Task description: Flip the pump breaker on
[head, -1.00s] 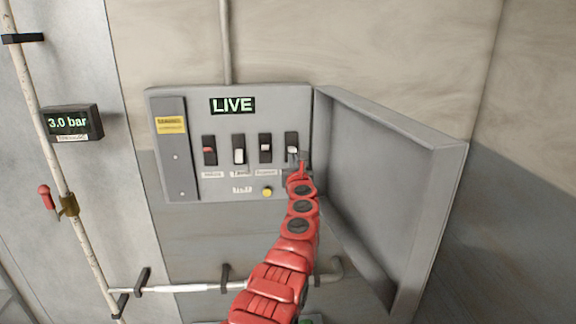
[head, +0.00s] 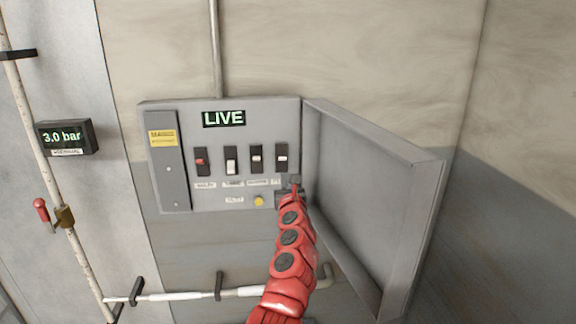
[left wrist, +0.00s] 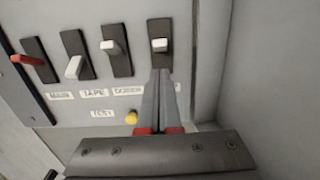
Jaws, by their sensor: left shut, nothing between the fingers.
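The open grey breaker panel (head: 222,202) has a row of black switch plates. The rightmost breaker (head: 281,158), with a white toggle, also shows in the left wrist view (left wrist: 160,46); its label is mostly hidden by my fingers, so I cannot read whether it is the pump's. My left gripper (head: 294,184) is shut and empty, just below that breaker; in the left wrist view its fingertips (left wrist: 162,76) overlap the plate's lower end, below the toggle. The second breaker's white toggle (left wrist: 74,67) points down; the third toggle (left wrist: 111,47) sits higher. The leftmost toggle (left wrist: 27,59) is red.
The panel door (head: 375,200) stands open on the right, close to my arm. A green LIVE display (head: 223,119) is above the switches, a yellow button (head: 258,201) below. A 3.0 bar gauge (head: 66,137) and red-handled valve (head: 41,209) are at left.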

